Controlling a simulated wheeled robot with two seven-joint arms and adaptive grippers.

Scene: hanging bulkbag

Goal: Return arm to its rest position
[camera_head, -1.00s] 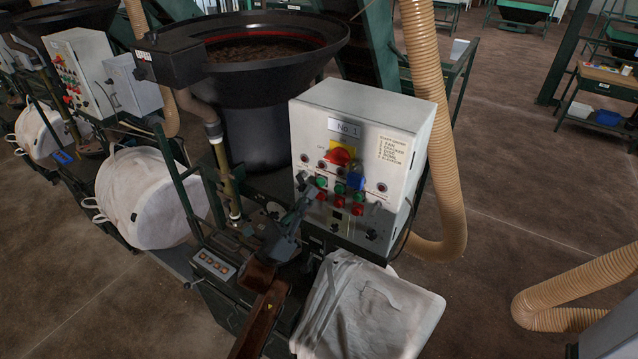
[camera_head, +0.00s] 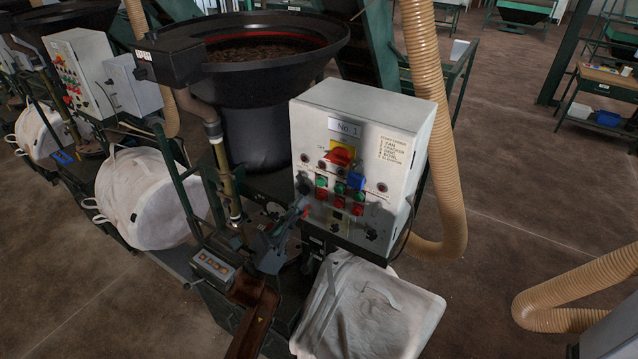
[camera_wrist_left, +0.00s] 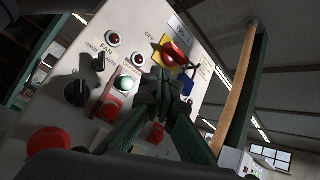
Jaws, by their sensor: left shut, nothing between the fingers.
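My left gripper (camera_head: 302,206) is shut and empty. It is in front of the lower left of the white control box (camera_head: 327,108) marked "No. 1", and its arm comes in from the bottom. In the left wrist view the closed dark fingers (camera_wrist_left: 160,92) overlap the panel between a green button (camera_wrist_left: 125,84) and the red rotary switch (camera_wrist_left: 172,53). They hide some of the buttons. I cannot tell how large the gap to the panel is. My right gripper is not in view.
A white bulk bag (camera_head: 375,310) hangs below the box, close to my arm. A black hopper bowl (camera_head: 270,75) stands behind, and a beige hose (camera_head: 440,150) runs along the box's right side. Open floor (camera_head: 500,250) lies to the right.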

